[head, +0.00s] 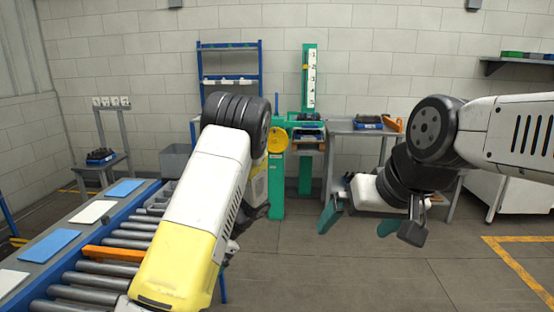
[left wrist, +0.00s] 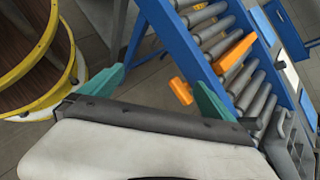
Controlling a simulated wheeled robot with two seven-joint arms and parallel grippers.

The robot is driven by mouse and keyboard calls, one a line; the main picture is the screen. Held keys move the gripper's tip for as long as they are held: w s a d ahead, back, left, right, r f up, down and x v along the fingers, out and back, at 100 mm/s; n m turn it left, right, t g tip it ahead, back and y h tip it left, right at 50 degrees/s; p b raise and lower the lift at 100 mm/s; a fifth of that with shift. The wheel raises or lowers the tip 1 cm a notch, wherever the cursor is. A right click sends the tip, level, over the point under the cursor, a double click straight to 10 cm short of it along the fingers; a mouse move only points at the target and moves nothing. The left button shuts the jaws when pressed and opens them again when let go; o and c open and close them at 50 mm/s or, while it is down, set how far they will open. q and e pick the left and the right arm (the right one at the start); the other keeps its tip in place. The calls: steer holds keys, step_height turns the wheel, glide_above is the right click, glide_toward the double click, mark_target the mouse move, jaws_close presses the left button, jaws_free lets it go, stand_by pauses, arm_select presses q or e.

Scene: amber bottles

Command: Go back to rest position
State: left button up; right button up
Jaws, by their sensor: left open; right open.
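My right gripper (head: 362,221) hangs at the right of the head view, its two green fingers pointing down and spread apart. Nothing shows between them, and grey floor lies behind them. My left arm reaches forward beside the roller conveyor, and its own links mostly hide the gripper in the head view. In the left wrist view my left gripper (left wrist: 155,92) shows green fingers wide apart, with nothing held between them. No amber bottle can be made out in either view.
The roller conveyor (head: 119,242) with an orange bar (head: 113,254) runs along the left. A wooden barrel with yellow hoops (left wrist: 40,62) stands left in the left wrist view. A green stand (head: 277,184) and a grey table (head: 345,128) are at the back. Floor right of centre is clear.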

arm_select(q)
steer(key=s+d+r+n+t+h, duration=0.3)
steer(key=s+r, duration=0.3)
steer(key=r, duration=0.3)
steer(key=s+d+r+n+t+h, duration=0.3)
steer(key=s+r, duration=0.3)
steer(key=r, duration=0.3)
steer(key=s+d+r+n+t+h, duration=0.2)
steer(key=s+r+n+t+h, duration=0.1)
steer(key=s+r+h, duration=0.2)
step_height(320, 180, up, 4)
steer(key=shift+s+d+r+t, duration=0.25)
steer(key=shift+s+d+t, duration=0.15)
steer(key=shift+s, duration=0.7)
